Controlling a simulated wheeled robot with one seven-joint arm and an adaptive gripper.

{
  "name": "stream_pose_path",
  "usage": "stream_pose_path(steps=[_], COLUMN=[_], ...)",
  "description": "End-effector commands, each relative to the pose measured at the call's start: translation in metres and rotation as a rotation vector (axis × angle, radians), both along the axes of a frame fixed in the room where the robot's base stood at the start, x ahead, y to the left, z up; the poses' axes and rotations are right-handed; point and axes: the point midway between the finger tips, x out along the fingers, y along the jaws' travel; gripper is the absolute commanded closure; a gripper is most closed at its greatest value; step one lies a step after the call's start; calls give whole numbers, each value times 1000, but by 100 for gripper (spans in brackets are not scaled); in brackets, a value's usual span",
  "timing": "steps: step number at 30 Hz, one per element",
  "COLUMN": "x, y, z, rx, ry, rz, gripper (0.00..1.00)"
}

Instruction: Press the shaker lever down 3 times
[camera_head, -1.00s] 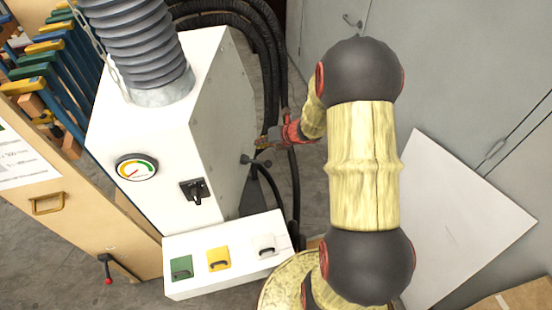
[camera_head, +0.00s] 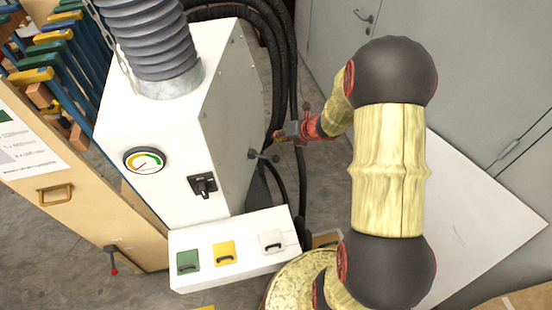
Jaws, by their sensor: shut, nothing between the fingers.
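The shaker lever (camera_head: 263,156) looks to be the small dark handle sticking out of the right side of the white machine (camera_head: 222,105). My gripper (camera_head: 279,137) is shut and empty. In the head view it shows just above and to the right of the lever, with a small gap in the picture. It is small here, and its height over the lever is hard to judge. My arm comes in from the right.
Black hoses (camera_head: 277,60) run down behind my gripper. A black rotary switch (camera_head: 203,185) and a gauge (camera_head: 145,160) are on the machine's front. A white box with coloured flaps (camera_head: 235,272) stands below. A white panel (camera_head: 470,215) leans at the right.

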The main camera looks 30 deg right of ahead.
Motion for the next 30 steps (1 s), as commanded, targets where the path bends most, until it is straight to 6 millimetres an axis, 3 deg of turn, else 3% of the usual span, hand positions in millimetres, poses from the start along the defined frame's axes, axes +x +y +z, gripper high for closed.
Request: stream_pose_path(steps=[9, 15, 30], x=[0, 0, 0], y=[0, 0, 0], z=[-47, -68, -73], rx=[0, 0, 0], ry=[0, 1, 0], rz=[0, 1, 0], gripper=[100, 100, 100])
